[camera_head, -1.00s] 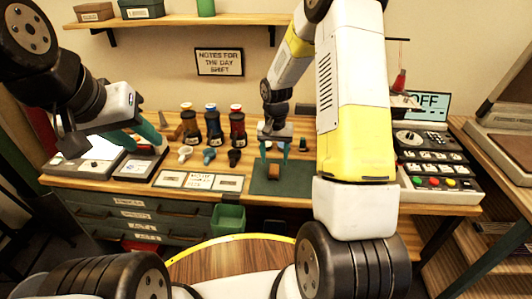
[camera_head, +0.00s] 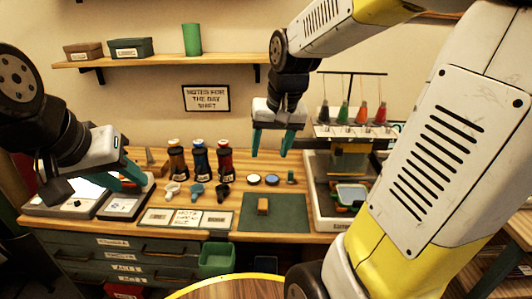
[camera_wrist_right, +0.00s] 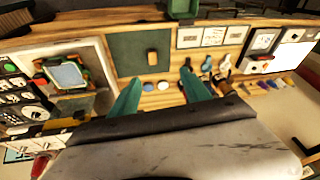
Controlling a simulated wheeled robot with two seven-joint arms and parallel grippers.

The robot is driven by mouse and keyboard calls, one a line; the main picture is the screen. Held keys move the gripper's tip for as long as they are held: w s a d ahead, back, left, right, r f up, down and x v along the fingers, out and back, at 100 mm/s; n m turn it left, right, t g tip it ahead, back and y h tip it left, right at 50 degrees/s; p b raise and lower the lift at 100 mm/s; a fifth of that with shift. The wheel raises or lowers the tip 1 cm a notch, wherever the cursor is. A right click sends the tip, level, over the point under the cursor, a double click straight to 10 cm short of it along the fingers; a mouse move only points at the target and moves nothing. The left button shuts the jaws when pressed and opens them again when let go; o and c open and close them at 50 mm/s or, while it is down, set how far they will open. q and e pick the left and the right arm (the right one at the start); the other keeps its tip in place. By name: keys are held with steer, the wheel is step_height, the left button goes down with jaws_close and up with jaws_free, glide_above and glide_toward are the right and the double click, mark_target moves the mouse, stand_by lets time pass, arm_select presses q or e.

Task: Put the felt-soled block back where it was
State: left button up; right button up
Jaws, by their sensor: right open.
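A small orange-brown block (camera_head: 263,206) rests on the dark green mat (camera_head: 290,222) on the table, left of the mat's middle. It also shows on the mat in the right wrist view (camera_wrist_right: 152,57). Its underside is hidden, so I cannot see any felt. My right gripper (camera_head: 270,154) is open and empty, raised well above the table behind the block and mat. My left gripper (camera_head: 132,180) hangs over the left part of the table, far from the block; its finger gap is not clear.
Three dark bottles (camera_head: 201,160) stand behind several small scoops (camera_head: 197,190). Framed cards (camera_head: 187,219) lie left of the mat. A tray with apparatus (camera_head: 335,220) is at the right.

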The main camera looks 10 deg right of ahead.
steer(key=s+a+r+n+t+y, duration=0.1)
steer(key=s+r+t, duration=0.1)
steer(key=s, duration=0.9)
steer(key=shift+r+n+t, duration=0.3)
steer(key=shift+r, duration=0.6)
steer(key=shift+a, duration=0.15)
